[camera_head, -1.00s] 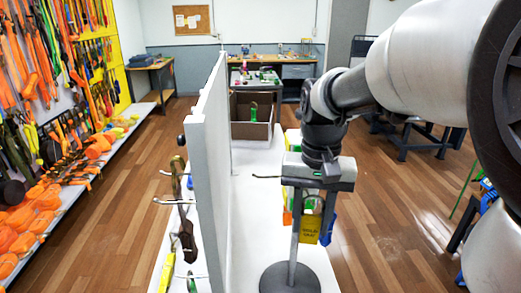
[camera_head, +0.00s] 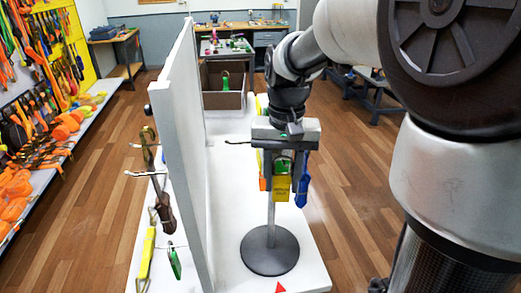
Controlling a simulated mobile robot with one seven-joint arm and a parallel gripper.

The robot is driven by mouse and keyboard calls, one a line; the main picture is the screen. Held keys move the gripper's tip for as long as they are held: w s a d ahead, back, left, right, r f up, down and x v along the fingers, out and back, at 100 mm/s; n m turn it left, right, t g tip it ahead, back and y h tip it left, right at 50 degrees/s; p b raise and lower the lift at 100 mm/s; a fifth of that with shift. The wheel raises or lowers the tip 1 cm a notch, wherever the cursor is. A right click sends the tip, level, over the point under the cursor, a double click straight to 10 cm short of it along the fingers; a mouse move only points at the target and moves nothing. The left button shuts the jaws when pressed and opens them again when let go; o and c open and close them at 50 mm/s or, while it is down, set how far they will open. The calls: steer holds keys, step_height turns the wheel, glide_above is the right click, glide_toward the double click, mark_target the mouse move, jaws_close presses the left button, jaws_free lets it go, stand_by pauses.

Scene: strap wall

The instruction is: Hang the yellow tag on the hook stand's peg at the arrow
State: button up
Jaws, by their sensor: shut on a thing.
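The yellow tag (camera_head: 281,189), with dark print on it, hangs under my gripper (camera_head: 284,165). The gripper points down and is shut on the tag's upper part, which the fingers partly hide. The hook stand has a round grey base (camera_head: 270,251) and an upright pole, and its top is hidden behind my gripper. A dark hooked peg (camera_head: 238,142) sticks out to the left at that height. A red arrow (camera_head: 281,287) lies on the white table in front of the base. I cannot tell whether the tag touches the stand.
A blue tag (camera_head: 301,188) and an orange item (camera_head: 263,183) hang close beside the yellow tag; their supports are hidden. A tall white panel (camera_head: 183,140) stands left, with hooks and straps on its left side. A brown box (camera_head: 223,98) stands behind. The white table (camera_head: 228,200) has bare room.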

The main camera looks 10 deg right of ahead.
steer(key=o, duration=1.1)
steer(key=shift+o, duration=0.2)
steer(key=shift+r, duration=0.1)
step_height(320, 180, up, 16)
steer(key=shift+r+p, duration=0.1)
steer(key=shift+p, duration=0.6)
steer(key=s+f+n+t, duration=0.3)
steer(key=s+f+t, duration=0.2)
steer(key=s+f, duration=0.4)
steer(key=s, duration=0.4)
steer(key=shift+s+f+t, duration=0.2)
steer(key=shift+s+t, duration=0.1)
